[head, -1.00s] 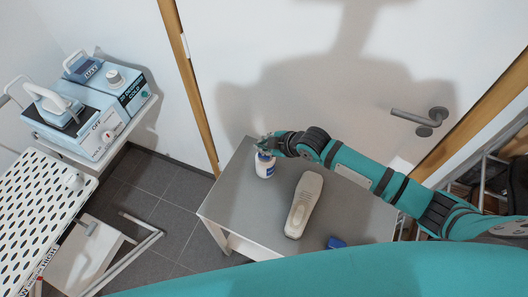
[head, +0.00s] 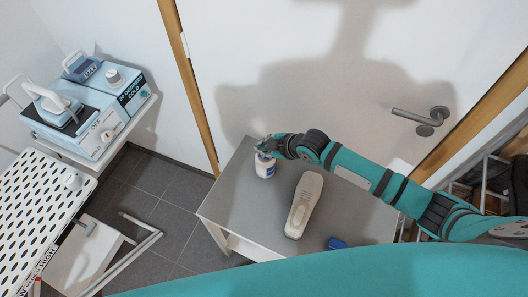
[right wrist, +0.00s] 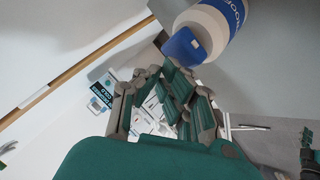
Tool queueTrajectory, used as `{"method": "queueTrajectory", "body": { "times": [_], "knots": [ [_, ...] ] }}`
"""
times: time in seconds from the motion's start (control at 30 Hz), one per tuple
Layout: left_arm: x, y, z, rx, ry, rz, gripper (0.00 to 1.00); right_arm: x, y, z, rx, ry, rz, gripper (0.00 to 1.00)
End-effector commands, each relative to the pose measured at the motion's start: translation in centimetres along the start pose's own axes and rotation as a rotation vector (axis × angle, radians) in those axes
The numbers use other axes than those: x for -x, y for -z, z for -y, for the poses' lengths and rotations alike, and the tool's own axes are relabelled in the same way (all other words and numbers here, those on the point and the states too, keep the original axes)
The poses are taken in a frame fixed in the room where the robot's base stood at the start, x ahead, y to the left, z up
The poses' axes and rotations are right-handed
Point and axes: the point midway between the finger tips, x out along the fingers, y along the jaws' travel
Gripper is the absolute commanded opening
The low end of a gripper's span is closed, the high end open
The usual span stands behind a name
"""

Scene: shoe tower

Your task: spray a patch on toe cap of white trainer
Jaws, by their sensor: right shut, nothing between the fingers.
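A white bottle (head: 265,168) with a blue label stands upright at the far left part of the grey table (head: 240,208). In the right wrist view the bottle (right wrist: 212,22) shows a blue top (right wrist: 184,46) close beyond the fingertips. My right gripper (head: 265,146) is at the bottle's top, shut with nothing in it; it also shows in the right wrist view (right wrist: 161,72). I cannot tell whether it touches the bottle. A pale, elongated object (head: 304,205), probably the white trainer, lies right of the bottle. Its toe cap is not clear. My left gripper is out of view.
A small blue object (head: 337,243) lies near the table's front edge. A white door with a dark handle (head: 424,120) stands behind. At left are a light blue appliance (head: 100,110) on a shelf and a perforated white board (head: 35,215). The table's left front is clear.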

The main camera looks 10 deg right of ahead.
Motion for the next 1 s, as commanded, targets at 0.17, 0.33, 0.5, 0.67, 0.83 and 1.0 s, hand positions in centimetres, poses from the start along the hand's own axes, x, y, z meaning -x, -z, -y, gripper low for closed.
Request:
{"method": "queueTrajectory", "body": {
  "times": [0.17, 0.33, 0.5, 0.67, 0.83, 1.0],
  "knots": [
    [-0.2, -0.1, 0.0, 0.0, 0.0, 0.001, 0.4, -0.2, -0.1, 0.1, 0.0, 0.0, 0.0, 0.0],
    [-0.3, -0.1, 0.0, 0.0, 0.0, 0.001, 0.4, -0.3, -0.2, 0.2, 0.0, 0.0, 0.0, 0.0],
    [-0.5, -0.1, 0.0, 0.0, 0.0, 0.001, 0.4, -0.5, -0.3, 0.3, 0.0, 0.0, 0.0, 0.0],
    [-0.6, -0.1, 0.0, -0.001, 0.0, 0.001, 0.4, -0.6, -0.4, 0.5, 0.0, 0.0, 0.0, 0.0],
    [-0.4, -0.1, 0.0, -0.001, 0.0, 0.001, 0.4, -0.5, -0.3, 0.3, 0.0, 0.0, 0.0, 0.0],
    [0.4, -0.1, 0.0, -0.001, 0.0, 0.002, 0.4, 0.1, 0.1, -0.1, 0.0, 0.0, 0.0, 0.0]
  ]
}}
